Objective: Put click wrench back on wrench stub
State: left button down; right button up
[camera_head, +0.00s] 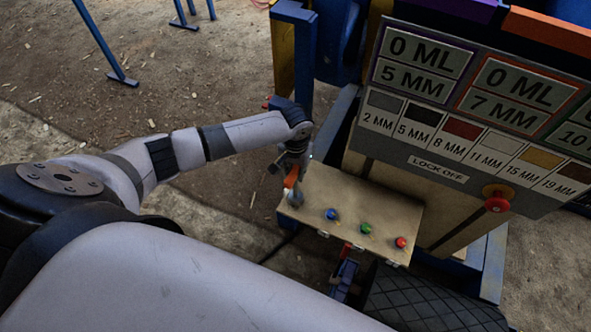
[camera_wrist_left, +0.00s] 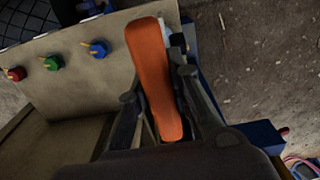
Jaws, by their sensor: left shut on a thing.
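The click wrench (camera_head: 291,179) has an orange handle. My left gripper (camera_head: 286,169) is shut on it at the left end of the tan control panel in the head view. In the left wrist view, the orange handle (camera_wrist_left: 153,70) lies between the two dark fingers. A grey end of the wrench shows just below the handle in the head view, over the panel's left corner. I cannot tell whether it touches the panel. I cannot make out the wrench stub. My right gripper is not in view.
The tan panel (camera_head: 345,192) carries blue (camera_head: 332,214), green (camera_head: 366,229) and red (camera_head: 400,242) knobs. A grey sign board (camera_head: 437,162) with size labels rises behind it. A red knob (camera_head: 496,203) sits at right. Open dirt ground lies to the left.

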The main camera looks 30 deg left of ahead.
pick_arm(q)
jog(key=shift+f, duration=0.25)
jog(key=c, duration=1.4)
grip_release()
jog(key=shift+f, duration=0.1)
notch_tip(320, 180, up, 12)
jog(key=shift+r, duration=0.1)
